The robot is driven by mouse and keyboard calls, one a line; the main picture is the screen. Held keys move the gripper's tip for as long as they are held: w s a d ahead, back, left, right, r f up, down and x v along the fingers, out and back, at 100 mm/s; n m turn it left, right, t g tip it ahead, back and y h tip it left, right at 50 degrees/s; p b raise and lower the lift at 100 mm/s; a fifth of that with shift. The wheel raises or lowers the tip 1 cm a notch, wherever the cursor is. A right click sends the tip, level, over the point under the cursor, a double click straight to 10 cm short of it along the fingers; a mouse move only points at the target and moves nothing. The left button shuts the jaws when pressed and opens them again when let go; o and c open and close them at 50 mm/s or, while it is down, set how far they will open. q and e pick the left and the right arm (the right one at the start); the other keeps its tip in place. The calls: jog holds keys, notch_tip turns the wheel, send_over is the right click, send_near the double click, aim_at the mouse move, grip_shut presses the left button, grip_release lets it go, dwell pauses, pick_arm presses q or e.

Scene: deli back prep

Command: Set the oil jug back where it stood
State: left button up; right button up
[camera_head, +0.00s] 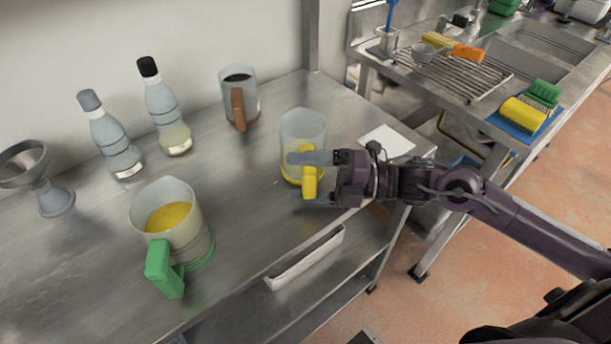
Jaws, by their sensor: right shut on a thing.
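A clear jug with a yellow handle (303,129) and a little yellow liquid at its bottom is on the right part of the steel table. My right gripper (312,180) comes in from the right and is shut on this jug's yellow handle. The jug looks upright; I cannot tell if its base touches the table. A green-handled jug (173,193) with yellow liquid stands at the front left. A brown-handled jug (241,84) with dark liquid stands at the back. Which jug is the oil jug is not marked. My left gripper is not in view.
Two bottles, one grey-capped (112,140) and one black-capped (165,108), and a metal funnel (52,196) stand at the back left. A white square (388,141) lies right of the yellow-handled jug. A long white tray (305,258) is by the front edge. The table's middle is clear.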

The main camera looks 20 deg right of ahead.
jog(key=shift+f+b, duration=0.55)
jog(key=shift+f, duration=0.1)
dwell(1.0)
jog(key=o, duration=1.7)
jog(key=shift+o, duration=0.3)
jog(key=shift+s+f, duration=0.1)
jog(key=shift+f, duration=0.1)
jog(key=shift+c, duration=1)
jog(key=shift+d+r, duration=0.1)
jog(key=shift+r, duration=0.05)
